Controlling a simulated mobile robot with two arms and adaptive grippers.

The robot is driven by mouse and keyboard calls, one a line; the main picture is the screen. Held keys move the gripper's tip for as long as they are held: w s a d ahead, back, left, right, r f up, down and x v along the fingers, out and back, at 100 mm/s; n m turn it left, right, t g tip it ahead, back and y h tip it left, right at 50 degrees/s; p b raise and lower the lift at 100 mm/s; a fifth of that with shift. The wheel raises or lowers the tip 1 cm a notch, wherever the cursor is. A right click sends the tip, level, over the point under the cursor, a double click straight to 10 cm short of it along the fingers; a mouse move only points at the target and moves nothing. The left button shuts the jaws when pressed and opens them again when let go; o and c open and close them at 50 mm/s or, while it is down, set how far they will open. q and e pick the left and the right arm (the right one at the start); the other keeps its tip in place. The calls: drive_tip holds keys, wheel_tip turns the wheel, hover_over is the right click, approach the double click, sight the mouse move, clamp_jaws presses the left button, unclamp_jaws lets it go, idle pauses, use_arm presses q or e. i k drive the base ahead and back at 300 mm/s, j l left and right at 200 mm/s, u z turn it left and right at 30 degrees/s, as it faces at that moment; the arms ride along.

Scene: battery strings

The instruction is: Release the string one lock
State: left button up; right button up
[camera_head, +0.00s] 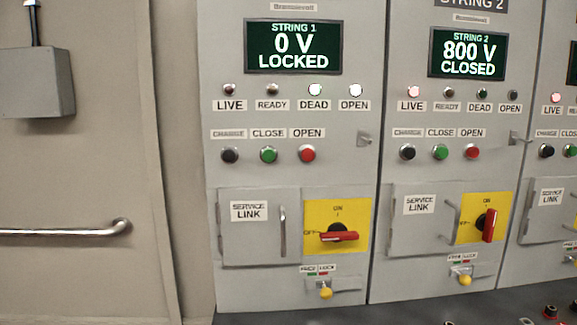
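The string 1 cabinet (290,178) stands at the centre left. Its display (293,46) reads 0 V LOCKED. The DEAD lamp (315,90) and OPEN lamp (355,90) are lit white; LIVE and READY look dark. Its red rotary handle (338,236) lies horizontal on a yellow plate, toward OFF. Below it is a yellow lock knob (326,293) under a small label with green and red marks; the label's words are hard to read. The SERVICE LINK door (258,240) looks shut. Neither gripper is in view.
The string 2 cabinet (440,170) on the right reads 800 V CLOSED, with its red handle (488,226) upright and its own yellow knob (465,280). A dark surface (400,308) with small items runs along the bottom right. A wall handrail (60,232) is at the left.

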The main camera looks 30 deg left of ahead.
sight(326, 292)
drive_tip(key=l+u, duration=0.25)
drive_tip(key=l, duration=0.2)
drive_tip(key=l+u, duration=0.25)
drive_tip(key=l, duration=0.2)
drive_tip(key=k+l+u, duration=0.25)
drive_tip(key=l, duration=0.2)
drive_tip(key=i, duration=0.1)
